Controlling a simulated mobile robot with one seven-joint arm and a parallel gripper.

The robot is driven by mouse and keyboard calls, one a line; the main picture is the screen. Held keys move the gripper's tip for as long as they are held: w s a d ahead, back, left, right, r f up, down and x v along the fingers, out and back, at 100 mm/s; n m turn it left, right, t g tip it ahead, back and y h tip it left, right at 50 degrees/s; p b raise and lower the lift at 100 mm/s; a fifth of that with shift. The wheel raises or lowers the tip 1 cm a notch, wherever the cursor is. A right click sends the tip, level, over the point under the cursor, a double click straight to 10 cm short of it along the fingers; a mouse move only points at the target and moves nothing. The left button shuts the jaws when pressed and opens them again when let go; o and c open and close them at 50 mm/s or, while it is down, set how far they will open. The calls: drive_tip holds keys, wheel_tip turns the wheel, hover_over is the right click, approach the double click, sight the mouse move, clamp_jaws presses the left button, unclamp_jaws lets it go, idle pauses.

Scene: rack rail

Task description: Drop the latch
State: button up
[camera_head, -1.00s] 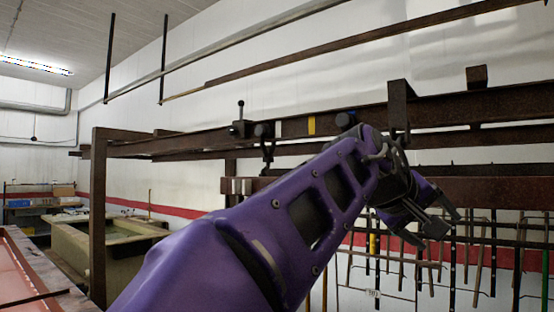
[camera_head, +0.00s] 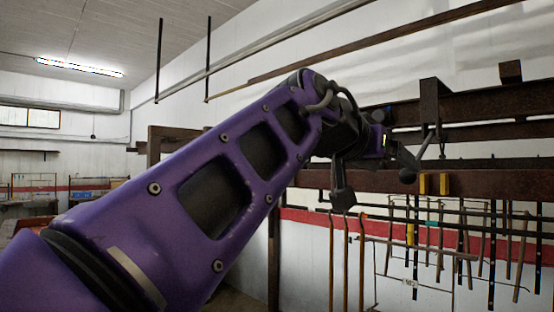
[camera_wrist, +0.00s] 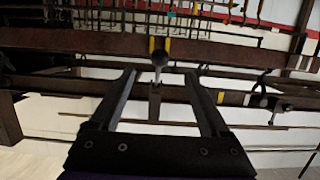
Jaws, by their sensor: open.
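A dark round knob (camera_wrist: 160,56) on a short stem shows between my fingers in the wrist view. I take it to be the latch handle. In the head view a dark knob (camera_head: 408,176) shows just left of two yellow marks on the lower brown rail (camera_head: 490,184). My gripper (camera_wrist: 159,75) is open, with one finger on each side of the knob and stem. No contact is visible. In the head view my gripper (camera_head: 412,160) is in front of the rails, partly hidden by my purple arm.
Brown beams (camera_head: 480,135) run across behind my gripper. A dark hanging piece (camera_head: 342,196) is below my forearm. Several rods and tools hang on the wall rack (camera_head: 460,235) below. Long bars (camera_head: 300,65) hang overhead.

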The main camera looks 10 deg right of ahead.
sight(404, 174)
drive_tip(key=x, duration=0.9)
drive_tip(key=shift+f, duration=0.1)
drive_tip(key=c, duration=1.1)
